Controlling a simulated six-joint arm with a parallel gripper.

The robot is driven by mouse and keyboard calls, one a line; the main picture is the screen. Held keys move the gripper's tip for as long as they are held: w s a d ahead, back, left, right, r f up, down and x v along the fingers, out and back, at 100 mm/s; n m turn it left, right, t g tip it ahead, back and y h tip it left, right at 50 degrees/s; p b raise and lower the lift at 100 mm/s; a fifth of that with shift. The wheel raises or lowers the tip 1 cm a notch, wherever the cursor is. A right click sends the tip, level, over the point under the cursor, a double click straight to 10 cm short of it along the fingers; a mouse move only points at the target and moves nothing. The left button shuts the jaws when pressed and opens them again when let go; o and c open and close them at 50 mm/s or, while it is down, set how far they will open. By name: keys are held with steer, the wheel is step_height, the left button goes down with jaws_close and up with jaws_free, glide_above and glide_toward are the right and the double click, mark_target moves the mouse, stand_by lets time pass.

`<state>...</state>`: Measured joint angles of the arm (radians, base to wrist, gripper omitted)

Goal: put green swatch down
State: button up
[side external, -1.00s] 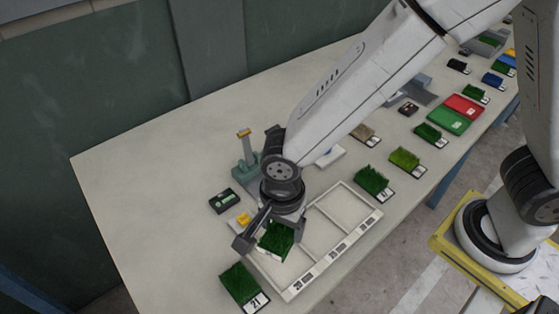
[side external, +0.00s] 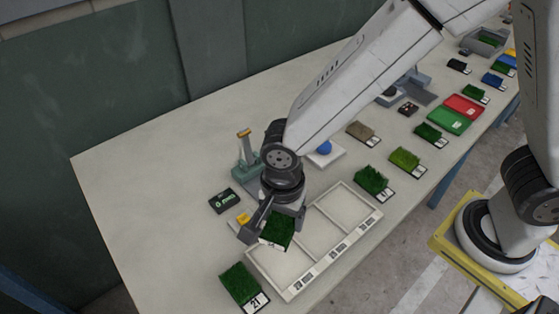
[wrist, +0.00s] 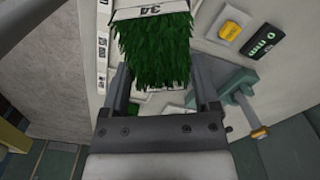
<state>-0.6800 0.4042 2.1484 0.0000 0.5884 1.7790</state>
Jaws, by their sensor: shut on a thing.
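My gripper (side external: 272,232) is shut on a green swatch (side external: 279,229), a square of dark green turf with a pale backing. The gripper is over the near-left end of a white tray with compartments (side external: 293,293). In the wrist view the swatch (wrist: 155,55) sits between the two fingers, and its white label reads 34. The swatch appears held above the tray's near compartment and its tilt is hard to judge. Part of the tray behind the gripper is hidden.
A turf swatch labelled 21 (side external: 239,283) lies left of the tray, and another dark green one (side external: 371,180) lies at its far end. A black meter (side external: 224,201), a yellow button block (side external: 243,218) and a green stand (side external: 246,160) are close behind the gripper. The table's left part is clear.

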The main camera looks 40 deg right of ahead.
mark_target(282, 227)
steer(key=w+d+n, duration=0.5)
steer(key=d+n, duration=0.1)
steer(key=d, duration=0.5)
steer(key=w+d+r+n, duration=0.1)
steer(key=w+d+n, duration=0.4)
steer(key=d, duration=0.7)
steer(key=shift+w+n, duration=0.4)
steer(key=shift+n, duration=0.4)
steer(key=s+a+f+n, duration=0.1)
steer(key=s+a+n, duration=0.2)
steer(key=a+n, duration=0.4)
steer(key=s+a+f+n, duration=0.1)
steer(key=s+a+n, duration=0.3)
steer(key=a+n, duration=0.4)
steer(key=s+a+f+n, duration=0.1)
steer(key=s+a+n, duration=0.2)
steer(key=a+n, duration=0.5)
steer(key=shift+s+f+n, duration=0.1)
steer(key=shift+s+n, duration=0.05)
steer(key=shift+n, duration=1.6)
steer(key=shift+s+f+n, duration=0.1)
steer(key=shift+n, duration=1.7)
steer(key=shift+s+n, duration=0.15)
steer(key=shift+n, duration=1.6)
steer(key=shift+s+a+f+n, duration=0.15)
steer(key=shift+s+a+n, duration=0.45)
steer(key=shift+n, duration=0.6)
